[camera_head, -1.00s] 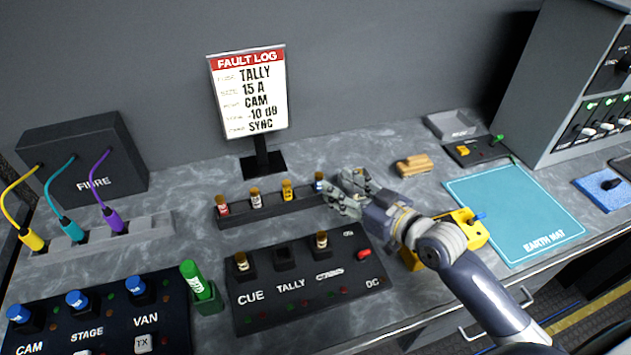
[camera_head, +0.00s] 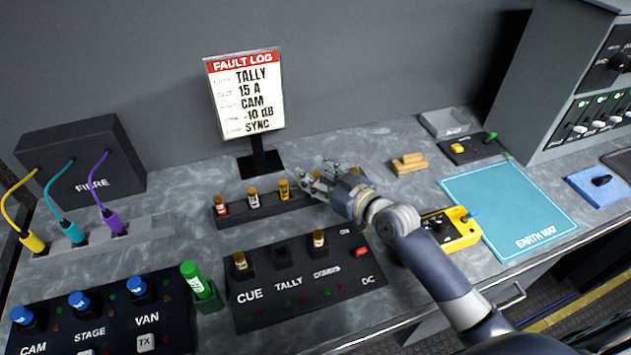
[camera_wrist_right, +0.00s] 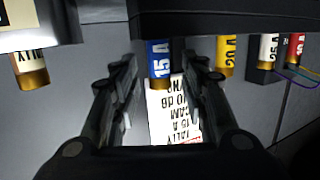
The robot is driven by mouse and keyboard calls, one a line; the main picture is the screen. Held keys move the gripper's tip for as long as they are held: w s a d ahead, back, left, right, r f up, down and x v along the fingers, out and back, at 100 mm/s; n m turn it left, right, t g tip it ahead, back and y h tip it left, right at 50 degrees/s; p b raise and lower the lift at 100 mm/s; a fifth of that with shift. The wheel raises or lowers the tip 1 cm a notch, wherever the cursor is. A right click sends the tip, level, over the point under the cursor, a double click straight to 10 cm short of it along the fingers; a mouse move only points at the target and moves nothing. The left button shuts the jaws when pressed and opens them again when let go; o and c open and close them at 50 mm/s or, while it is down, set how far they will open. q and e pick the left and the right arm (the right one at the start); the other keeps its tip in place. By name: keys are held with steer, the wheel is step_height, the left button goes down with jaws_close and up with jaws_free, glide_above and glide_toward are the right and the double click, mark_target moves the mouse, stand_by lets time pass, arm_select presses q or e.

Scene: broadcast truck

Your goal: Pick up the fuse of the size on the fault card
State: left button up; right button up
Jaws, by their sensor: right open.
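The fault card (camera_head: 247,100) stands upright at the back and reads TALLY, 15 A, CAM, -10 dB, SYNC. The fuse rack (camera_head: 265,209) holds a red fuse (camera_head: 221,205), a white fuse (camera_head: 253,197), a yellow fuse (camera_head: 284,189) and a blue fuse. In the right wrist view the blue fuse (camera_wrist_right: 159,60), marked 15 A, lies between the fingers of my right gripper (camera_wrist_right: 158,75). In the head view my open right gripper (camera_head: 312,184) is at the rack's right end and mostly hides the blue fuse. I cannot tell whether it touches. My left gripper is out of view.
The fuse panel (camera_head: 262,314) in front has an empty TALLY socket (camera_head: 281,257) between fuses at CUE and COMMS. A yellow device (camera_head: 458,232) sits beside my right forearm. A green marker (camera_head: 195,279) stands left of the panel. The earth mat (camera_head: 500,190) is bare.

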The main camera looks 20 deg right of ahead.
jaws_close()
steer(key=shift+r, duration=0.1)
